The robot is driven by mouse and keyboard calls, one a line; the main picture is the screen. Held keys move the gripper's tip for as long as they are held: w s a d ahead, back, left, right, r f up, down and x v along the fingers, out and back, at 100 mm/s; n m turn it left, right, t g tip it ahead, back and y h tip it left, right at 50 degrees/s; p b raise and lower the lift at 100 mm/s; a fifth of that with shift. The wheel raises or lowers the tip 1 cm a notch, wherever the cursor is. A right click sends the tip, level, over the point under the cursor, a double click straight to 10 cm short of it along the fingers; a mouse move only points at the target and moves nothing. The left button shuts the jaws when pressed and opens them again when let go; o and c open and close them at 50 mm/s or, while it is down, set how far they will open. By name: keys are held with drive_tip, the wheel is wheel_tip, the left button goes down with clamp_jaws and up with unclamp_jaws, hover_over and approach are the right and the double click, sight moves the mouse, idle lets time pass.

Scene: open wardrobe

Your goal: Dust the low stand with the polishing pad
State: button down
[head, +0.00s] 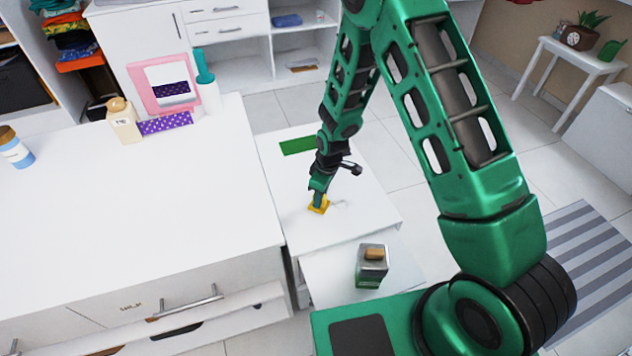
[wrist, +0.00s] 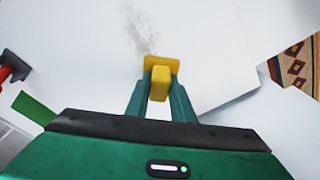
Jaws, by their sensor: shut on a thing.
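My gripper (head: 318,197) is shut on the yellow polishing pad (head: 318,206). The pad is down at the white top of the low stand (head: 355,205), near its front left part. In the wrist view, the pad (wrist: 160,66) sits between the two green fingers of my gripper (wrist: 160,92). A grey dusty smudge (wrist: 143,30) lies on the white top just beyond the pad. The smudge (head: 339,204) shows faintly right of the pad in the head view. Whether the pad presses on the surface I cannot tell for sure.
A green flat piece (head: 298,146) lies at the stand's back. A long white dresser (head: 130,215) borders the stand on the left. A patterned piece (wrist: 298,68) shows at right in the wrist view.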

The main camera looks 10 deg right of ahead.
drive_tip(key=shift+a, duration=0.4)
drive_tip(key=shift+s+a, duration=0.15)
drive_tip(key=shift+a, duration=0.65)
wheel_tip(320, 180, up, 3)
drive_tip(key=shift+f, duration=0.1)
drive_tip(key=shift+d+r, duration=0.1)
drive_tip(key=shift+r, duration=2.75)
